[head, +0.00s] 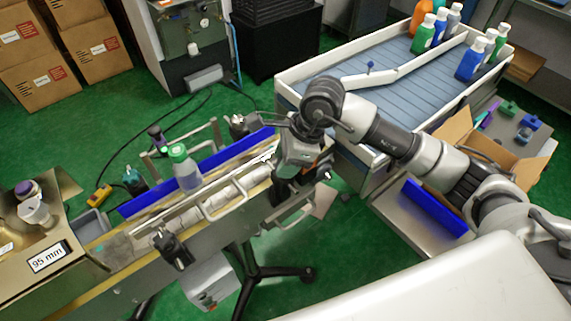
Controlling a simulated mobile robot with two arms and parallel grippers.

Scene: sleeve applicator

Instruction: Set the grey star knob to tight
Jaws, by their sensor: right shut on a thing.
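My right gripper (284,190) reaches in from the right and points down at the right end of the conveyor's near guide rail (228,199). It is shut on what seems to be the grey star knob, which the fingers and wrist hide almost wholly. The knob's setting cannot be read. Another dark knob (175,250) stands on the near side of the conveyor, further left. A dark grey knob (238,122) is on the far side, apart from my gripper. My left gripper is not in view.
A clear bottle with a green cap (179,153) stands on the conveyor. A blue strip (150,200) runs along its far side. A white-walled table (290,75) with several bottles is behind my right arm. A "95 mm" sign (48,257) is at the left.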

